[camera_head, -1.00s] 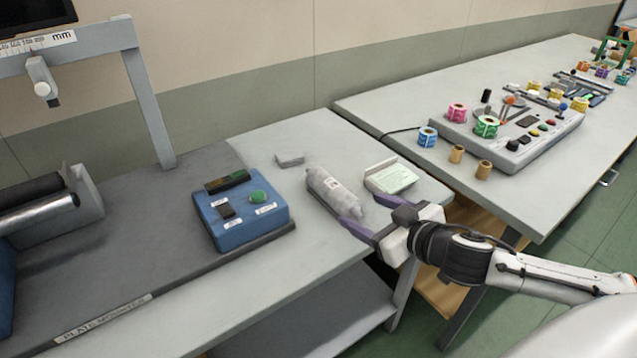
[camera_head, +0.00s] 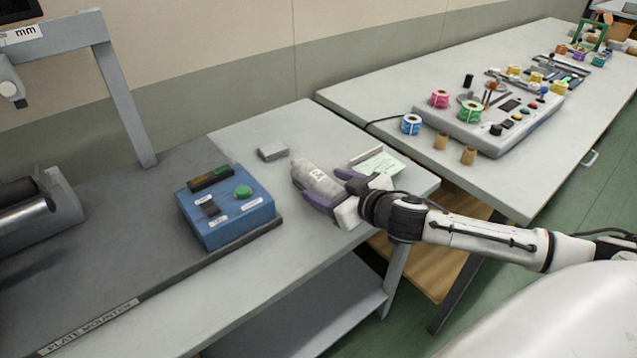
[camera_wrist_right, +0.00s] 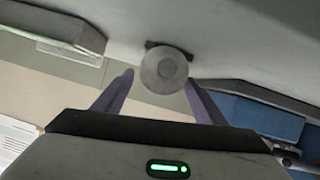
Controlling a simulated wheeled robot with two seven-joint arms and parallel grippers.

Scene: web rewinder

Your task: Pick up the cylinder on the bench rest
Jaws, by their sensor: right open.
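The cylinder (camera_head: 318,178) is a pale grey roll with a small label, lying on the light grey bench. Its round end (camera_wrist_right: 164,70) faces the right wrist camera, with a dark rest showing partly behind it. My right gripper (camera_head: 322,184) is open, its purple fingers on either side of the cylinder's near part. The right wrist view shows the fingers (camera_wrist_right: 159,80) flanking the end, with a gap visible on the left; contact on the right is unclear. My left gripper is out of view.
A blue control box (camera_head: 230,210) stands left of the cylinder. A small grey block (camera_head: 273,152) lies behind it, and a holder with a pale green card (camera_head: 380,164) is close on the right. Another table (camera_head: 385,95) holds a grey panel (camera_head: 500,120) and several spools.

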